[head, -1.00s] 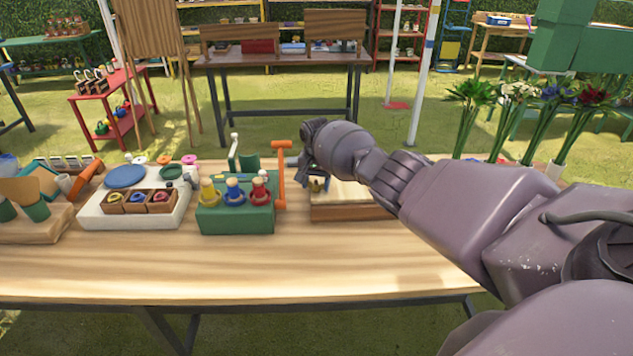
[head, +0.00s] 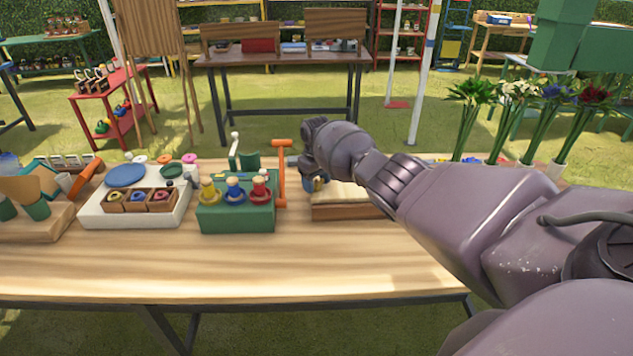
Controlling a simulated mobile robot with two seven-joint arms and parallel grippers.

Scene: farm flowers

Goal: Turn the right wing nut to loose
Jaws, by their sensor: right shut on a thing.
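A wooden press-like block (head: 345,212) with a pale top stands on the table, right of the green block. My right gripper (head: 311,181) points down at the left part of its top and is shut on a small brass-coloured piece (head: 319,185), which looks like a wing nut. The fingers cover most of this piece, so its wing angle cannot be told. My right forearm and wrist hide the right part of the press, and no second wing nut shows. My left gripper is not in view.
Left of the press stands a green block (head: 236,218) with yellow, blue and red knobs. An orange upright handle (head: 281,175) rises close beside my gripper. A white board (head: 110,211) with small trays is further left. The table's front (head: 230,270) is clear.

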